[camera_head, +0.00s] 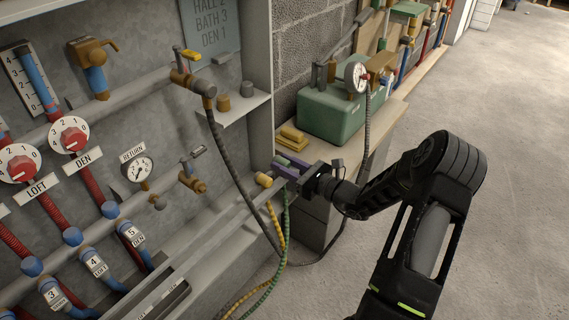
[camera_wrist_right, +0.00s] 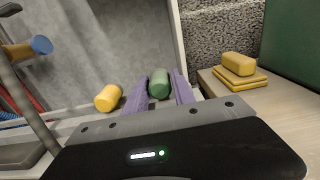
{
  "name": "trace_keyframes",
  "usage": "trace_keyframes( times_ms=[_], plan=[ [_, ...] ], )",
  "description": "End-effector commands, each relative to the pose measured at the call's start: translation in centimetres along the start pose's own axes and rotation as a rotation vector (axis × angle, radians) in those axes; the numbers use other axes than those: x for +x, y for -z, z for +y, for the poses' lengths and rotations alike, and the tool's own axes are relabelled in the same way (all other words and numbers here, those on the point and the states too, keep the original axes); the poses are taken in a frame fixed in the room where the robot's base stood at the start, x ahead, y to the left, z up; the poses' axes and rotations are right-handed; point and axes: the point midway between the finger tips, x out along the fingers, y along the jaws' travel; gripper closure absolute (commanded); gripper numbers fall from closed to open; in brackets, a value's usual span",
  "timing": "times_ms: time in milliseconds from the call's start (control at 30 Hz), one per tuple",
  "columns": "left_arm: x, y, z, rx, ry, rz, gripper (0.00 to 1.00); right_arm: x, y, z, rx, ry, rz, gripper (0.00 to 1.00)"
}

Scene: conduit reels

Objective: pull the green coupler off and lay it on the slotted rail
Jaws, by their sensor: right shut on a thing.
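My right gripper (camera_head: 287,168) is at the right end of the grey rail (camera_head: 226,211) along the wall panel. Its purple fingers are on either side of the green coupler (camera_wrist_right: 158,84), a short cylinder, in the right wrist view. In the head view the fingers mostly hide the coupler. A green hose (camera_head: 286,215) hangs just below the gripper; I cannot tell whether the coupler is still joined to it. A yellow coupler (camera_head: 264,179) stands close to the left on the rail, also seen in the right wrist view (camera_wrist_right: 108,98). My left gripper is not in view.
Yellow blocks (camera_head: 293,137) and a green box (camera_head: 336,108) with a gauge (camera_head: 356,77) sit on the bench right of the panel. A dark hose loops below my right arm. A labelled trough (camera_head: 160,296) runs along the lower front. Open floor lies right.

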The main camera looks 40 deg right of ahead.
Motion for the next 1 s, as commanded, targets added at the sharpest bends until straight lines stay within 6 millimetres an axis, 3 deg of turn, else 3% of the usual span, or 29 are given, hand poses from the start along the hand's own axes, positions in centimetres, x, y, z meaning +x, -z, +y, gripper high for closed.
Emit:
trace_keyframes(
  times_ms=[867,900,1000],
  plan=[
    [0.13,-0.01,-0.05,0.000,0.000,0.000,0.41,0.02,0.49,0.01,0.000,0.000,0.000,1.00],
    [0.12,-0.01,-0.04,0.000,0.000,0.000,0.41,0.02,0.47,0.01,0.000,0.000,-0.001,0.68],
    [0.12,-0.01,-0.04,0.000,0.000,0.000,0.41,0.02,0.46,0.00,0.000,0.000,0.000,0.60]
  ],
)
